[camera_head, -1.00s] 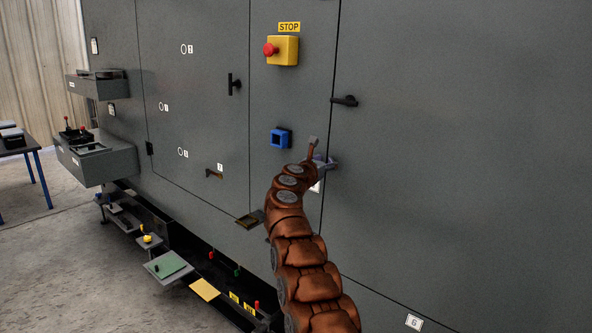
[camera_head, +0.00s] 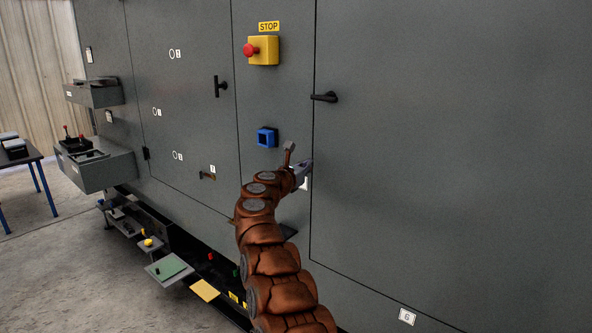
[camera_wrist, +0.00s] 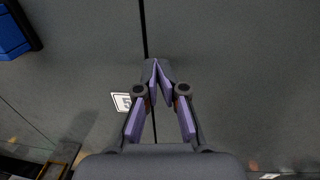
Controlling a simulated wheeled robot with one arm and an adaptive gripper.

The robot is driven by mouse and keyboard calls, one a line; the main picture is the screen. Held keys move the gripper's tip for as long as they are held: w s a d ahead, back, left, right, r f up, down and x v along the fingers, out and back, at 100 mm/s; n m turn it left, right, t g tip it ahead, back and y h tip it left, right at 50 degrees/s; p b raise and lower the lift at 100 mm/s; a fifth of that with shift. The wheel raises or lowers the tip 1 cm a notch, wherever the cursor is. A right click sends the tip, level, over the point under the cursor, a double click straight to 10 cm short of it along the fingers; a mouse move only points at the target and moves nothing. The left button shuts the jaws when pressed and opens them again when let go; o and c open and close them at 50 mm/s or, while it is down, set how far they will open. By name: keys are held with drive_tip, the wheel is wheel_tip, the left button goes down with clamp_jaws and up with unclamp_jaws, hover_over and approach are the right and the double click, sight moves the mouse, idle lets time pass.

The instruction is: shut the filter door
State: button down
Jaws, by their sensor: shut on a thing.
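Two grey doors lie in the enclosure front. The large right door (camera_head: 440,140) has a black lever handle (camera_head: 324,97), and the left door (camera_head: 185,100) has a black T-handle (camera_head: 220,86). Both look flush with the panel; I cannot read which is the filter door. My gripper (camera_head: 302,171) is at the front by the seam left of the large door, below the blue square fitting (camera_head: 267,137). In the wrist view its fingertips (camera_wrist: 157,70) meet in front of the dark seam. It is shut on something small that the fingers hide.
A yellow stop box (camera_head: 263,50) with a red button is above the blue fitting. Grey boxes (camera_head: 107,168) jut out at left, with small shelves (camera_head: 168,268) low down. A table (camera_head: 20,155) stands far left. Floor at lower left is open.

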drive_tip(key=s+a+r+n+t+y+p, duration=0.2)
drive_tip(key=s+a+r+n+y, duration=0.2)
drive_tip(key=a+r+n+y, duration=0.9)
drive_tip(key=s+d+n+g+y+p, duration=0.2)
drive_tip(key=s+n+g+y, duration=0.35)
drive_tip(key=s+n, duration=1)
drive_tip(key=s+d+f+n+g+h+p, duration=0.1)
drive_tip(key=s+d+f+n+g+h, duration=0.2)
drive_tip(key=s+d+f, duration=0.4)
drive_tip(key=s+d+f+n+g+h, duration=0.3)
drive_tip(key=s+d, duration=1.1)
drive_tip(key=s, duration=1.2)
drive_tip(key=s+d+f+n+g+h+p, duration=0.1)
drive_tip(key=s+d+f+n+g+h, duration=0.2)
drive_tip(key=s, duration=1.4)
drive_tip(key=d+f+n+g, duration=0.4)
drive_tip(key=d+f, duration=0.3)
drive_tip(key=f, duration=0.2)
drive_tip(key=shift+d+f+g+h+p, duration=0.2)
drive_tip(key=shift+g+h+p, duration=0.15)
drive_tip(key=shift+g, duration=0.2)
